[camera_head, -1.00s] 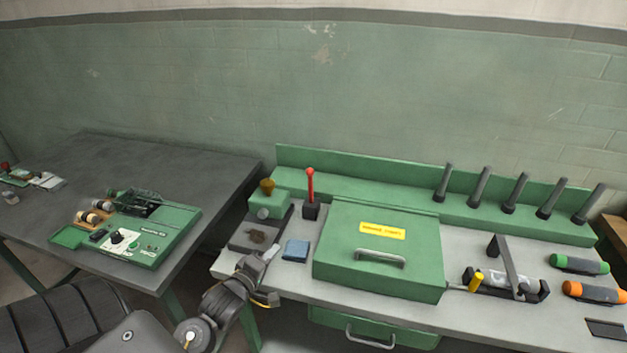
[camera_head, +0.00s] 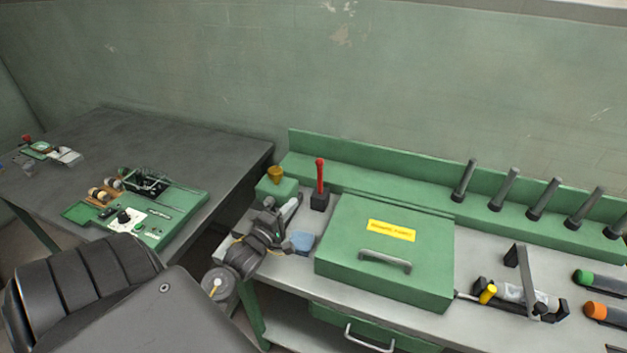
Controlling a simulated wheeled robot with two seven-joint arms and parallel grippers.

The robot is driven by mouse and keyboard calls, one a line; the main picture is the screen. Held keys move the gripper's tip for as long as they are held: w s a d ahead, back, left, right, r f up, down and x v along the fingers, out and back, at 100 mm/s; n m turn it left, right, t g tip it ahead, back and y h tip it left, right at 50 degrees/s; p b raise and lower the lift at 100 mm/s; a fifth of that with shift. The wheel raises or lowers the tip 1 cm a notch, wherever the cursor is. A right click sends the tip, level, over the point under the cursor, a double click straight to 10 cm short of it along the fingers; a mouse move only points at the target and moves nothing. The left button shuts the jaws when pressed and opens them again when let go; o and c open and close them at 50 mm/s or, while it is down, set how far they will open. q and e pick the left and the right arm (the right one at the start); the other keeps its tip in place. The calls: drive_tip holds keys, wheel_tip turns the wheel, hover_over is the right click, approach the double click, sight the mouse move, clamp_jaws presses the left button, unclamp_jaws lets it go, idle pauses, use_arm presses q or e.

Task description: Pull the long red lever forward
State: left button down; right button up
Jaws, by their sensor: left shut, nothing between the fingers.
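The long red lever (camera_head: 320,175) stands upright on a small black base at the back of the grey workbench, just left of the green box. My left gripper (camera_head: 294,203) is shut and empty. In the picture it is just left of and below the lever's black base (camera_head: 319,200), apart from the red shaft. My left arm comes in from the lower left. My right gripper is not in view.
The green lidded box (camera_head: 385,250) with a handle stands right of the lever. A blue pad (camera_head: 302,242) lies beside my gripper. A green block with a yellow knob (camera_head: 275,175) stands behind. Black posts (camera_head: 504,188) line the back right.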

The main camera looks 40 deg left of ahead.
sight(319, 175)
use_arm(q)
drive_tip(key=w+p, duration=0.1)
drive_tip(key=w, duration=0.2)
drive_tip(key=w+a+p, duration=0.1)
drive_tip(key=w, duration=0.3)
drive_tip(key=w+r+p, duration=0.1)
drive_tip(key=w, duration=0.2)
drive_tip(key=shift+w+a+r, duration=0.1)
drive_tip(key=shift+w+a, duration=0.15)
drive_tip(key=shift+w, duration=0.05)
drive_tip(key=shift+w+a+p, duration=0.1)
drive_tip(key=shift+w+p, duration=0.2)
drive_tip(key=shift+w, duration=0.2)
